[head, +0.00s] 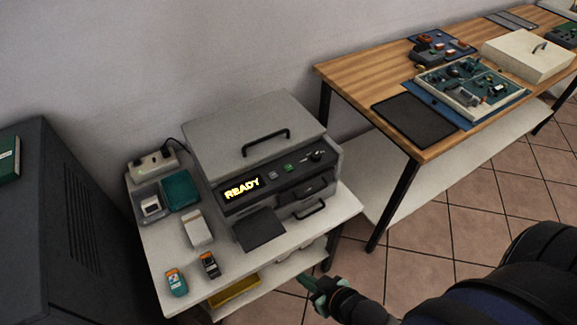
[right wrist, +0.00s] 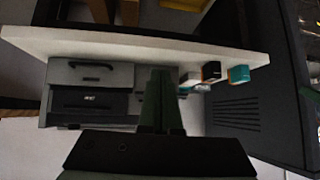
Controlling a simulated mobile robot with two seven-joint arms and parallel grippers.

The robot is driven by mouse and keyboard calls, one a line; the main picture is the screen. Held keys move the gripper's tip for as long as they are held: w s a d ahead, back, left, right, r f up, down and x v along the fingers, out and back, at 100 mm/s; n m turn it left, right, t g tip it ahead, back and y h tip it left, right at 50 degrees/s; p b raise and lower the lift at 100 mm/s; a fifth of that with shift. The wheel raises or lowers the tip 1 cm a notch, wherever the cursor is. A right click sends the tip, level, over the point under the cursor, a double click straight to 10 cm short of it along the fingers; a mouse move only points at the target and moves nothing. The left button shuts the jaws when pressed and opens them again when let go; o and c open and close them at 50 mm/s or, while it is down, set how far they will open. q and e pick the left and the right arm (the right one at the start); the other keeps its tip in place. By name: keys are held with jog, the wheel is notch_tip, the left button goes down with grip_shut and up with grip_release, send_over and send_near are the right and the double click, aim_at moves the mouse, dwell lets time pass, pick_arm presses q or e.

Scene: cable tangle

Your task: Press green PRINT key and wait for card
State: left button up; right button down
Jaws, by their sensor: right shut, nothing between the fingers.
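A dark flat tray (head: 260,229) in front of the printer shows no card. My right gripper (head: 318,292) is shut and empty, in front of and below the printer, apart from it. In the right wrist view the closed fingers (right wrist: 160,85) point toward the printer (right wrist: 90,95). My left gripper is not in view.
A power strip (head: 155,163), a teal box (head: 181,190), a white box (head: 197,230) and two small cartridges (head: 176,281) share the white table. A dark cabinet (head: 60,220) stands left. A wooden workbench (head: 360,75) with parts stands right. Tiled floor is open between.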

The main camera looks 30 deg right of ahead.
jog(key=shift+w, duration=0.1)
dwell(0.3)
jog(key=w+r, duration=0.1)
jog(key=w, duration=0.3)
jog(key=w+d+r+g+y+p, duration=0.1)
jog(key=w+r, duration=0.1)
jog(key=w, duration=0.3)
jog(key=w+r+y+p, duration=0.1)
jog(key=w+r, duration=0.1)
jog(key=w, duration=0.3)
jog(key=shift+w+d+r+m, duration=0.15)
jog(key=shift+d+m, duration=0.1)
jog(key=shift+m, duration=0.15)
jog(key=w+d+r+m+p, duration=0.1)
jog(key=w+d+r, duration=0.3)
jog(key=w+r, duration=0.2)
jog(key=w+d+r+m+g+y+p, duration=0.1)
jog(key=w+d+r, duration=0.3)
jog(key=r, duration=0.5)
jog(key=shift+w+y+p, duration=0.3)
jog(key=shift+w, duration=0.75)
jog(key=shift+d, duration=0.1)
